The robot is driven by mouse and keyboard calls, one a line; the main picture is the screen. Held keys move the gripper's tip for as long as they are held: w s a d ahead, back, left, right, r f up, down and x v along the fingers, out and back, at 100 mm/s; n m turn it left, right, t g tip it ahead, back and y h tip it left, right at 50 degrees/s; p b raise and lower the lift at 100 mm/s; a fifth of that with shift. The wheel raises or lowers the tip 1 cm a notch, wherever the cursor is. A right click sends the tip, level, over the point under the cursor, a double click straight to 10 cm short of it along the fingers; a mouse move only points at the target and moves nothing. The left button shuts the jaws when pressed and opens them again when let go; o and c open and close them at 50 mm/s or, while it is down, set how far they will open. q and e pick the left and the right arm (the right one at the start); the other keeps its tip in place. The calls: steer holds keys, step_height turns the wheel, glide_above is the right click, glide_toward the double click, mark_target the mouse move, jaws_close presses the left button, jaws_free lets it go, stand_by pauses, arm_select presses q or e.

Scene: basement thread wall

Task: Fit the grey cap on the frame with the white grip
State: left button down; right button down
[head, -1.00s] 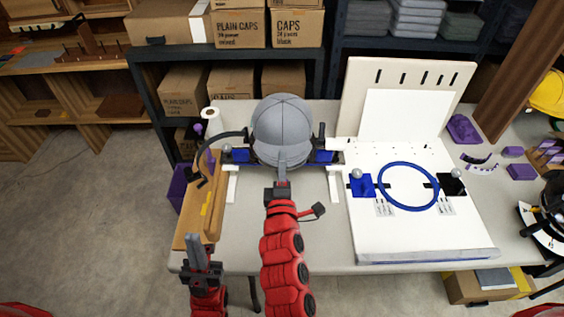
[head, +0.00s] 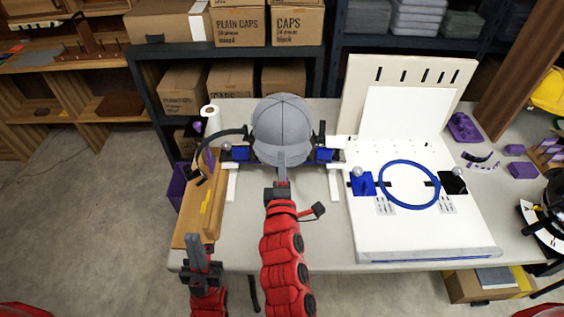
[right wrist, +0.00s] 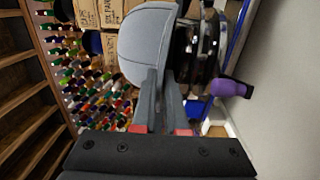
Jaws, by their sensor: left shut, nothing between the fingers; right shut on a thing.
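The grey cap (head: 282,128) is in front of and over the middle of a dark frame with blue blocks (head: 241,154), which stands on white legs on the table. The cap hides the frame's middle, so I cannot tell whether it is seated. A white piece (head: 338,143) shows at the frame's right end; I cannot tell if it is the grip. My right gripper (head: 282,184) is shut on the cap's brim, and the right wrist view shows the cap (right wrist: 147,45) beyond the fingers. My left gripper (head: 203,250) is shut and empty, low at the table's left front.
A white board (head: 420,235) with a blue ring (head: 382,187) lies to the right. A wooden block (head: 193,220) and a curved black band (head: 213,145) are at the left. A white roll (head: 211,120) stands behind.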

steer(key=shift+f+b, duration=0.35)
steer(key=shift+f, duration=0.05)
steer(key=shift+f+b, duration=0.7)
steer(key=shift+f, duration=0.05)
steer(key=c, duration=0.9)
jaws_free()
